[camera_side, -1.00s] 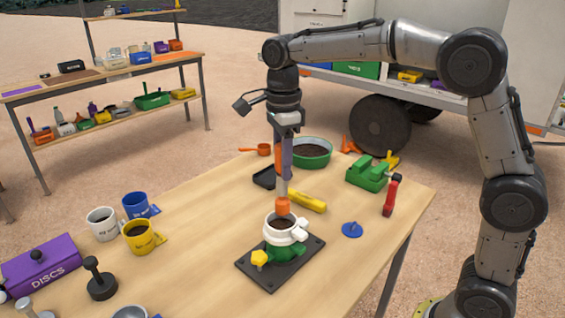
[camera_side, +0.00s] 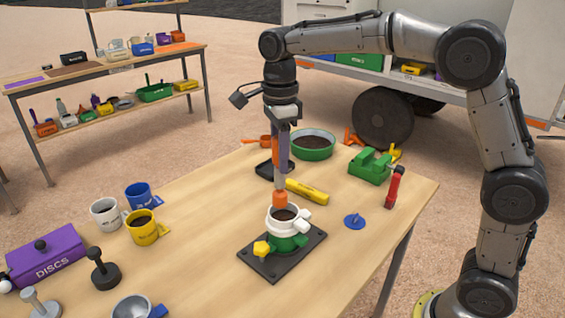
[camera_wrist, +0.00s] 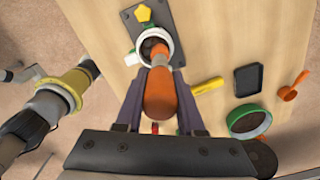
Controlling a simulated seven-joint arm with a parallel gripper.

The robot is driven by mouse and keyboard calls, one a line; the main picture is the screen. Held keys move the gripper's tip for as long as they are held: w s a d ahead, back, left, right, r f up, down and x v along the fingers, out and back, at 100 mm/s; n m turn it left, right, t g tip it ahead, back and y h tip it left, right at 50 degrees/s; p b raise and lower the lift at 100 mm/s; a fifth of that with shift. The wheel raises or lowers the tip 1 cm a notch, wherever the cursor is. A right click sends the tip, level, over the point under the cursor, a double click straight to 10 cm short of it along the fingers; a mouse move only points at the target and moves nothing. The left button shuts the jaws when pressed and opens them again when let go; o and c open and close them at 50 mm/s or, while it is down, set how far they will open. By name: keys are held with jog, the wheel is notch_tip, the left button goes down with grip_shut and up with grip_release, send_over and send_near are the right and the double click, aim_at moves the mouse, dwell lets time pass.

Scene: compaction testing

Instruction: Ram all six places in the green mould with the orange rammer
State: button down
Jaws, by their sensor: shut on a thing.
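The green mould (camera_side: 290,243) stands on a dark base plate (camera_side: 265,262) with a yellow knob, and a white collar (camera_side: 286,224) sits on top of it. Dark soil shows inside the collar. My gripper (camera_side: 283,168) is shut on the orange rammer (camera_side: 280,199) and holds it upright, its orange foot at the far side of the collar's mouth. I cannot tell whether the foot touches the soil. In the wrist view the rammer's orange handle (camera_wrist: 160,95) lies between the purple fingers, and its lower end overlaps the white collar (camera_wrist: 131,58).
A yellow bar (camera_side: 307,192), a black tray (camera_side: 272,171) and a green bowl of soil (camera_side: 313,152) lie behind the mould. A blue disc (camera_side: 354,221) and a green device (camera_side: 371,168) are right. Mugs (camera_side: 142,230) and a purple box (camera_side: 45,256) stand left.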

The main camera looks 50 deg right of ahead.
jog(key=shift+r, duration=0.15)
dwell(0.3)
notch_tip(320, 180, down, 4)
jog(key=shift+f, duration=0.2)
jog(key=shift+s+a+r, duration=0.1)
jog(key=shift+a+r, duration=0.1)
jog(key=shift+r, duration=0.5)
jog(key=shift+s+a+r, duration=0.1)
jog(key=shift+a+r, duration=0.05)
jog(key=shift+r, duration=0.6)
jog(key=shift+s+a+r, duration=0.1)
jog(key=shift+a+r, duration=0.1)
jog(key=shift+r, duration=0.5)
send_over(279, 196)
notch_tip(279, 196, down, 4)
jog(key=shift+f, duration=0.1)
jog(key=r, duration=0.2)
jog(key=s+r, duration=0.1)
jog(key=r, duration=0.1)
jog(key=shift+f, duration=0.1)
